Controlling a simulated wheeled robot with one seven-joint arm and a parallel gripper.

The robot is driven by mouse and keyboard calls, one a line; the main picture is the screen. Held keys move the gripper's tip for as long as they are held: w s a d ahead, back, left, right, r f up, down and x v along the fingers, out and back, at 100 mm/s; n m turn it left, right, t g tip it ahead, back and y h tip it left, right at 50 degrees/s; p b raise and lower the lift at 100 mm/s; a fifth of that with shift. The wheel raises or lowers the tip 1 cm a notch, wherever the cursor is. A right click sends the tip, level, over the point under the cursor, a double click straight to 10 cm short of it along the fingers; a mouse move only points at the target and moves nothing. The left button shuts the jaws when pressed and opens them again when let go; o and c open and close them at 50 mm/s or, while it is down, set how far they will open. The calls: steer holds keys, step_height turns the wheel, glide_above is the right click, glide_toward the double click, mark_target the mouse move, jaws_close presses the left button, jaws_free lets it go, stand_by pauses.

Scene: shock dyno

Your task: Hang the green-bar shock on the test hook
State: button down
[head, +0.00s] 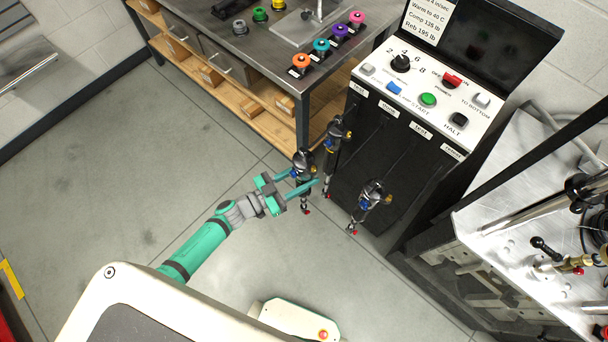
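Three dark shocks are near the front of the black dyno cabinet (378,150): a left one (303,163), a middle one (337,133) and a right one (371,194). Each has small blue and yellow parts; red tips show on the left and right ones. I cannot make out which carries the green bar. My teal gripper (304,180) is at the left shock, its two fingers apart on either side of the body. Whether they press on it is not clear. The hooks are mostly hidden, and I cannot tell whether the left shock hangs on one.
Labels, one reading like "test" (421,130), line the cabinet's top edge under a control panel (428,90). A bench (245,55) with several coloured pieces stands behind. A metal-topped machine (520,235) is at right.

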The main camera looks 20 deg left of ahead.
steer(key=shift+w+d+r, duration=0.1)
steer(key=shift+w+d, duration=0.1)
steer(key=shift+w, duration=0.1)
steer(key=shift+w+d, duration=0.15)
steer(key=shift+w, duration=0.3)
steer(key=shift+w+d, duration=0.2)
steer(key=shift+w, duration=0.25)
stand_by(0.5)
steer(key=shift+w, duration=0.35)
steer(key=shift+w+d, duration=0.1)
steer(key=shift+d, duration=0.05)
steer(key=shift+w+d+f, duration=0.2)
steer(key=shift+w+f, duration=0.05)
steer(key=shift+w, duration=0.35)
stand_by(0.5)
steer(key=shift+w+d, duration=0.3)
steer(key=shift+w, duration=0.55)
steer(key=shift+f, duration=0.15)
